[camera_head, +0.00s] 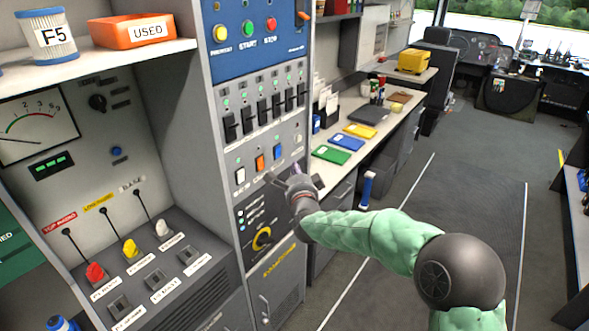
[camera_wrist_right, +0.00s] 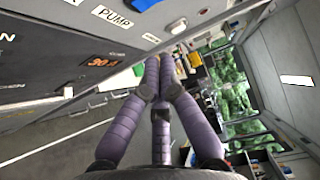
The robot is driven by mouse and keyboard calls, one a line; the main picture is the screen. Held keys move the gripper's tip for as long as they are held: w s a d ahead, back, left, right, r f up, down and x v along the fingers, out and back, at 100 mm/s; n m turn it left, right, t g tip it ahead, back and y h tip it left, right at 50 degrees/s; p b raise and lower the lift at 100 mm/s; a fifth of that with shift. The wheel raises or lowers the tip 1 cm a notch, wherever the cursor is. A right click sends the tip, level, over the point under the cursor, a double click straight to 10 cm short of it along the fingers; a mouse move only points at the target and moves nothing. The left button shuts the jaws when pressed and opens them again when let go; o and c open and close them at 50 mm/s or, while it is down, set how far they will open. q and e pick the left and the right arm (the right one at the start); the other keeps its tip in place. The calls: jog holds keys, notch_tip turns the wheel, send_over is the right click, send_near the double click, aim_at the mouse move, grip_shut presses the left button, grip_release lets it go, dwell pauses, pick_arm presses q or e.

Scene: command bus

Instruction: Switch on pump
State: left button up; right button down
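A row of rocker switches sits on the grey panel: a white switch (camera_head: 240,176), an orange switch (camera_head: 260,163) and a blue switch (camera_head: 278,151). A PUMP label (camera_wrist_right: 113,17) shows at the top of the right wrist view, beside a dark part cut off by the frame edge. In the head view I cannot read which switch carries it. My right gripper (camera_wrist_right: 160,62) has its purple fingers drawn together and holds nothing. In the head view the right gripper (camera_head: 284,175) is just below the rocker row, close to the panel; contact cannot be told. My left gripper is out of view.
Breaker levers (camera_head: 262,109) and round buttons (camera_head: 248,27) are above the switches. A yellow-ringed knob (camera_head: 262,238) is below. Red, yellow and white levers (camera_head: 129,249) stand at left. A desk (camera_head: 344,134) with coloured folders runs behind; the aisle (camera_head: 470,200) is open.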

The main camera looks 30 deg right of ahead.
jog(key=p+v, duration=0.1)
jog(key=v, duration=0.6)
jog(key=shift+a+f, duration=0.3)
jog(key=shift+f, duration=0.2)
jog(key=shift+s, duration=0.15)
jog(key=s+a+f+n+g+y, duration=0.2)
jog(key=a+f+n+g+y, duration=0.25)
jog(key=f, duration=0.95)
jog(key=s+a+f+n+g+y, duration=0.1)
jog(key=a+f+n+g+y, duration=0.15)
jog(key=a+f+n, duration=0.8)
jog(key=s+a+f+n+g+y, duration=0.1)
jog(key=s+a+f+g, duration=0.3)
jog(key=s+f, duration=0.7)
jog(key=s+a+f+n+g+y, duration=0.2)
jog(key=s+a+f+g, duration=0.3)
jog(key=s+f, duration=0.6)
jog(key=shift+s+a+n+y, duration=0.3)
jog(key=shift+s+n, duration=0.1)
jog(key=shift+n, duration=0.5)
jog(key=shift+f, duration=0.1)
